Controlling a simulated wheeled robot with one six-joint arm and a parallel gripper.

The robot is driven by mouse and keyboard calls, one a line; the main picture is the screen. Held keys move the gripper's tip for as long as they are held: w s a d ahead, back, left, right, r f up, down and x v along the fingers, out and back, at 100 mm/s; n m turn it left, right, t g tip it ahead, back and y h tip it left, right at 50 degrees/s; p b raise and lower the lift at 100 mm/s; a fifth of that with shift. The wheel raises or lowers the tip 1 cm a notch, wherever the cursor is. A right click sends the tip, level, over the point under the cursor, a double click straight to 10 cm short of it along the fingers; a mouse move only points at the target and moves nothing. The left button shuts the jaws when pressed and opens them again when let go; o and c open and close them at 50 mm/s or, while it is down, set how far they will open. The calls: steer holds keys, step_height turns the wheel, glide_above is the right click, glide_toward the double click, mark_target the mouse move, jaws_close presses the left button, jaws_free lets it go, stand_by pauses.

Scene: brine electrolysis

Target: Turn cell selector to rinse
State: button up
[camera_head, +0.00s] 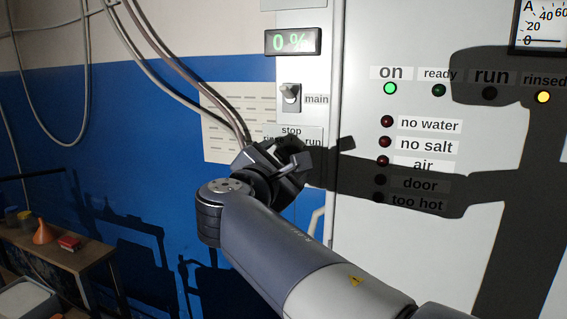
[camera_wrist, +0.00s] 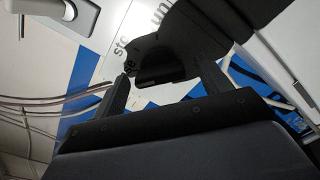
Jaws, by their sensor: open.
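My gripper (camera_head: 296,157) is open in front of the cell selector's label plate on the narrow panel. The plate (camera_head: 297,131) reads "stop" at the top and "run" at the right; the "rinse" label (camera_head: 268,139) at the left is partly hidden by my gripper. The selector knob is hidden in the head view. In the wrist view, a dark shape that looks like the selector knob (camera_wrist: 160,76) lies between the two fingers of my gripper (camera_wrist: 165,88), much in shadow. I cannot tell whether the fingers touch it, nor which way it points.
Above is the "main" switch (camera_head: 290,97) and a display (camera_head: 292,41) reading 0 %. At right, the cabinet's "on" lamp (camera_head: 390,88) glows green and the "rinsed" lamp (camera_head: 543,97) yellow. Hoses (camera_head: 160,55) hang close to my gripper. A wooden bench (camera_head: 75,255) stands lower left.

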steer(key=b+v, duration=0.3)
steer(key=v, duration=0.7)
steer(key=shift+s, duration=0.4)
steer(key=shift+w+a, duration=0.1)
steer(key=shift+w, duration=0.05)
steer(key=p+x, duration=0.3)
steer(key=x, duration=0.7)
steer(key=shift+w+r, duration=0.1)
steer(key=shift+w, duration=0.2)
steer(key=shift+f+m+b, duration=0.3)
steer(key=shift+b, duration=0.1)
steer(key=shift+r+m, duration=0.2)
steer(key=shift+m, duration=0.3)
